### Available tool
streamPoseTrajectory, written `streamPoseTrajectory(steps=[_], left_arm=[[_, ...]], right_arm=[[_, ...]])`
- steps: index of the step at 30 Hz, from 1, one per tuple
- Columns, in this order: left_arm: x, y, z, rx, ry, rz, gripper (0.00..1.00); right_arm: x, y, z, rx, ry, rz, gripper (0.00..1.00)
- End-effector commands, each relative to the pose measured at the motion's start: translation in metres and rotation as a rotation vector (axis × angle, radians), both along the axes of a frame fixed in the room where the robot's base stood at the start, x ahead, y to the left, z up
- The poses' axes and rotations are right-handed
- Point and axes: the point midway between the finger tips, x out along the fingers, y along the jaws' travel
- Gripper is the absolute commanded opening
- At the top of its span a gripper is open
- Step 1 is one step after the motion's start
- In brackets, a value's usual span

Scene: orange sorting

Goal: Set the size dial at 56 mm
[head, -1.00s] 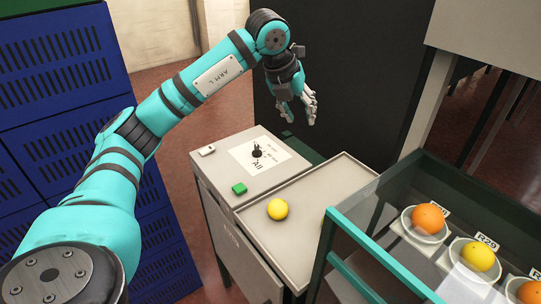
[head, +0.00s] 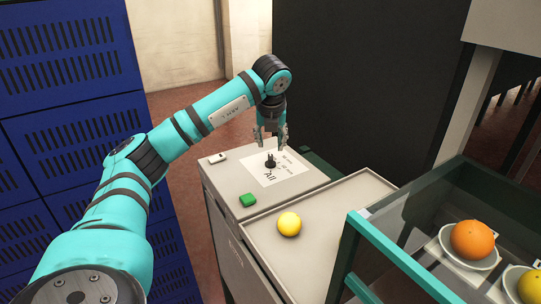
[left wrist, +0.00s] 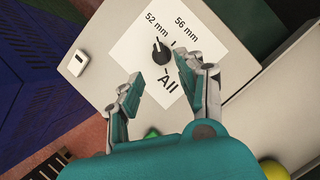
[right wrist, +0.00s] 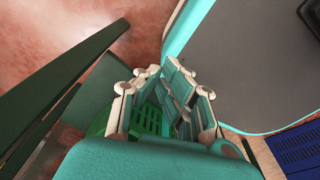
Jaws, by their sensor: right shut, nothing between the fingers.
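The size dial (head: 270,162) is a black knob on a white label card on a grey cabinet top. In the left wrist view the dial (left wrist: 161,53) has "52 mm" at upper left, "56 mm" at upper right and "All" below. Its small white mark appears to face the 52 mm side. My left gripper (head: 271,142) is open and points down just above the dial. In the left wrist view its fingers (left wrist: 158,84) are apart, with the knob ahead of the gap, not gripped. My right gripper (right wrist: 163,76) is shut and empty, away from the cabinet.
A green button (head: 248,200) and a white switch (head: 217,158) sit on the same cabinet top (head: 226,180). A yellow fruit (head: 289,224) lies in the grey tray (head: 335,205) beside it. A teal-framed rack at right holds an orange (head: 472,239) in a cup. Blue slatted crates stand at left.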

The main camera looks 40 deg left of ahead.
Motion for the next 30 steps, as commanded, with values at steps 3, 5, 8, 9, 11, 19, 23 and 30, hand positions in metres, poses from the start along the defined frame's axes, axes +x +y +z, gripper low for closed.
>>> streamPoseTrajectory(steps=[3,5,8,9,11,19,23,30], left_arm=[[0.006,0.007,-0.024,0.0,0.003,0.002,0.38],[0.01,0.01,-0.035,0.0,0.004,0.002,0.38],[0.014,0.014,-0.05,0.0,0.004,0.0,0.38],[0.016,0.015,-0.055,0.0,0.002,-0.001,0.38],[0.018,0.017,-0.061,0.0,0.001,-0.001,0.38],[0.021,0.02,-0.071,0.0,-0.001,-0.001,0.38],[0.021,0.02,-0.071,0.0,-0.001,-0.001,0.38],[0.021,0.02,-0.071,0.0,0.0,-0.001,0.12]], right_arm=[[0.0,0.0,0.004,0.0,0.001,0.0,0.0],[-0.002,-0.001,0.005,-0.001,0.004,0.0,0.0],[-0.006,-0.001,0.007,-0.002,0.011,0.0,0.0],[-0.008,-0.001,0.007,-0.002,0.014,0.0,0.0],[-0.011,-0.002,0.008,-0.003,0.018,0.0,0.0],[-0.015,-0.005,0.008,-0.008,0.025,0.0,0.0],[-0.015,-0.006,0.008,-0.01,0.025,0.0,0.0],[-0.013,-0.007,0.008,-0.009,0.022,0.0,0.0]])
